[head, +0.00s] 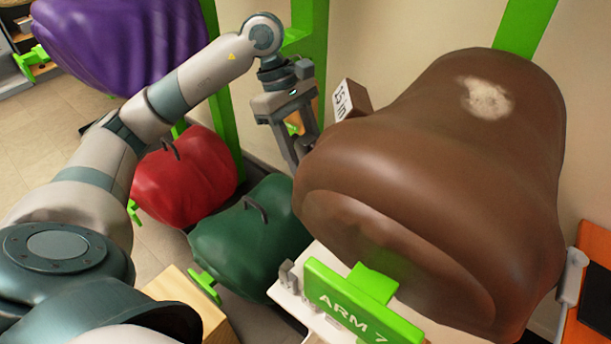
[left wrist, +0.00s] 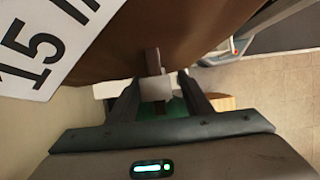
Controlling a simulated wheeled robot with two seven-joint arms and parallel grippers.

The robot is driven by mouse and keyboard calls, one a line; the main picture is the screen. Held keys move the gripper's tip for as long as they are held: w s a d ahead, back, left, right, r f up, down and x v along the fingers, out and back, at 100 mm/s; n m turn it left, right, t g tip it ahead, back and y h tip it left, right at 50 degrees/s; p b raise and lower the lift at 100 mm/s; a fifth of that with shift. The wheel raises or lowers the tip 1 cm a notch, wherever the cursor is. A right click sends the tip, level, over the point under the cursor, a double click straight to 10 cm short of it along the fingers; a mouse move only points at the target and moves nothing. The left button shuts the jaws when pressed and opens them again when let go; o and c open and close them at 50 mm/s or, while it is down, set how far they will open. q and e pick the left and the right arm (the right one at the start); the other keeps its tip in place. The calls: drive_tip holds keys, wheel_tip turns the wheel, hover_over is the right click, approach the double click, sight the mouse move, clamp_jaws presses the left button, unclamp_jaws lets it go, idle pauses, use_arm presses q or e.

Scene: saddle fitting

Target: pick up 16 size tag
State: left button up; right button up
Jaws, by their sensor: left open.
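A white size tag (head: 343,102) on a small brown block stands at the far left edge of the large brown saddle (head: 440,150). Its print reads "15 in" and it also shows large at the upper left of the left wrist view (left wrist: 48,45). I see no tag reading 16. My left gripper (head: 303,150) is open and points down beside the saddle's left edge, just left of the tag. In the left wrist view its fingers (left wrist: 160,95) are apart, with a small grey block (left wrist: 152,88) seen between them; whether it lies within their reach I cannot tell.
A green stand labelled "ARM 7" (head: 350,310) is in front of the brown saddle. Red (head: 188,180), green (head: 245,240) and purple (head: 120,40) saddles are on the left. Green posts (head: 222,90) rise behind my left arm. An orange-edged panel (head: 595,260) is at right.

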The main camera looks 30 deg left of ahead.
use_arm(q)
clamp_jaws()
drive_tip(key=shift+r, duration=0.1)
idle(0.3)
